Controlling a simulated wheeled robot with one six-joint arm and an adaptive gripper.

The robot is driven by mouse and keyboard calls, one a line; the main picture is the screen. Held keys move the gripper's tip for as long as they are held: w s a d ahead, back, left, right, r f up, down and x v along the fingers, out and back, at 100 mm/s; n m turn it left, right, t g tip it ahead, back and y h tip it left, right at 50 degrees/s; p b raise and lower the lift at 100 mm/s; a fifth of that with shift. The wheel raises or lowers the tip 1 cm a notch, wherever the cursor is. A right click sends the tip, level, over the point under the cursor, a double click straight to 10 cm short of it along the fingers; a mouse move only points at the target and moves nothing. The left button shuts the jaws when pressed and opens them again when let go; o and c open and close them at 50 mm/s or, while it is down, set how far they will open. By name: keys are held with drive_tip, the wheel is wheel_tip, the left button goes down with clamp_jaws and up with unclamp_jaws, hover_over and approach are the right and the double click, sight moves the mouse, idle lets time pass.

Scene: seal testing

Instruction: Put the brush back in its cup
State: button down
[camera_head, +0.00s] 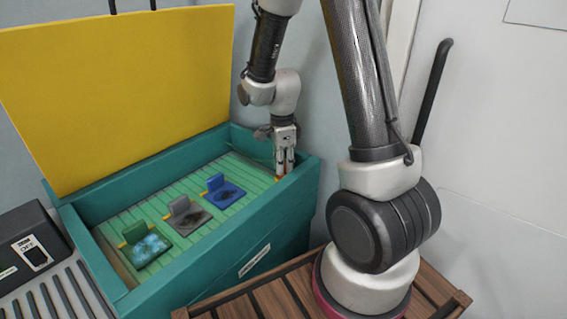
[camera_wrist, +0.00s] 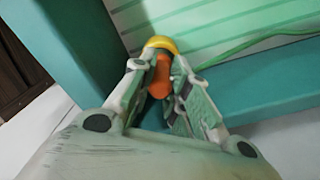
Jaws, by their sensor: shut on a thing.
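My gripper (camera_head: 285,160) points down into the right end of an open teal box. In the wrist view my gripper (camera_wrist: 159,62) is shut on a slim orange piece, taken as the brush (camera_wrist: 160,80). A rounded yellow part (camera_wrist: 160,43) shows at the fingertips. I cannot tell whether it is part of the brush or the cup's rim. No bristles can be made out. The cup cannot be clearly told apart in either view, and the fingers hide much of this spot.
The teal box (camera_head: 187,297) has a slatted green floor and a raised yellow lid (camera_head: 115,85). A switch unit (camera_head: 30,252) stands at the left.

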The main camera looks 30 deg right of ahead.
drive_tip(key=shift+f, duration=0.35)
idle(0.3)
drive_tip(key=c, duration=1.3)
unclamp_jaws()
drive_tip(key=shift+r, duration=4.75)
